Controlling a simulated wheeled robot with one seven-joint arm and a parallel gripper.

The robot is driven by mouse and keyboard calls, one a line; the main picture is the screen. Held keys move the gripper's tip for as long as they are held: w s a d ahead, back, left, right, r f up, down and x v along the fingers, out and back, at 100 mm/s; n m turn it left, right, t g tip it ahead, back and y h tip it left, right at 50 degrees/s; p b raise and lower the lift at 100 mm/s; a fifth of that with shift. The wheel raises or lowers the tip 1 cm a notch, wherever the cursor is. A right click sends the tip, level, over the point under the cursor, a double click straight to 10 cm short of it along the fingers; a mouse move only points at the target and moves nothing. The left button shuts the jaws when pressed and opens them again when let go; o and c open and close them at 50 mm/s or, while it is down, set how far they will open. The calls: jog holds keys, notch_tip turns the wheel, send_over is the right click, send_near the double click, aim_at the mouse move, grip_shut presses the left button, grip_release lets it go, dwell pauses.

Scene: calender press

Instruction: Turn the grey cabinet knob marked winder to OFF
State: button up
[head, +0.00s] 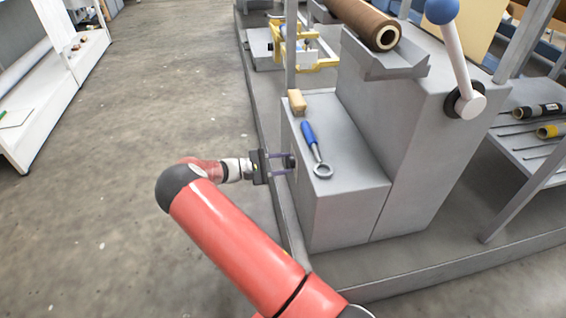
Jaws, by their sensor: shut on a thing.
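A low grey cabinet (340,205) stands at the middle right. My gripper (286,165) reaches its left face from the left, with the fingers shut on a small dark knob (291,162) there. The knob is mostly hidden by the fingers and seen from a steep angle. Its marking and the direction it points cannot be read from here.
A blue-handled ring tool (311,140) and a tan block (297,102) lie on the cabinet top. A lever with a blue ball (460,60) and a brown roll (366,22) are on the taller grey housing behind. Open floor (150,110) lies left.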

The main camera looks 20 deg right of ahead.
dwell(0.4)
jog(key=o, duration=1)
jog(key=v, duration=0.7)
jog(key=shift+a, duration=0.4)
